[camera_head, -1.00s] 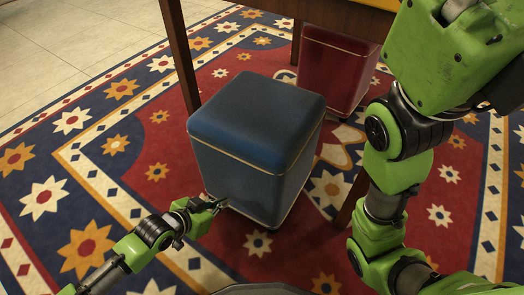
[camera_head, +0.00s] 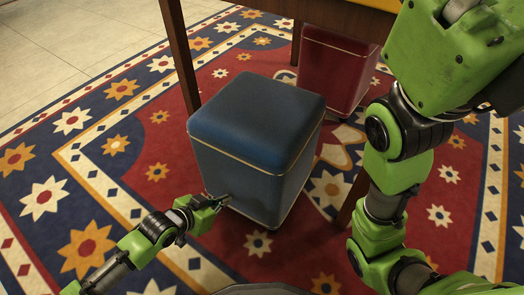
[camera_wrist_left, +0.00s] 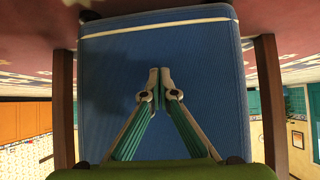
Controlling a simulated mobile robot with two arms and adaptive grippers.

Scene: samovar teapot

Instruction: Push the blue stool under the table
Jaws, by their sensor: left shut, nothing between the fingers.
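The blue stool (camera_head: 255,130) stands upright on the patterned carpet in the head view, close to the table (camera_head: 176,50) and in front of it. My left gripper (camera_head: 222,201) is at the lower front-left face of the stool. Its fingers are shut, with nothing between them. In the left wrist view the stool's blue side (camera_wrist_left: 215,80) fills the middle, with the shut fingertips (camera_wrist_left: 159,72) against or very near it. I cannot tell for sure whether they touch. My right arm stands at the right of the head view, but its gripper is out of view.
A red stool (camera_head: 335,65) stands under the table, behind and right of the blue stool. A table leg (camera_head: 181,58) rises behind the blue stool at the left, and another (camera_head: 352,200) stands at its right. Carpet at the left is clear.

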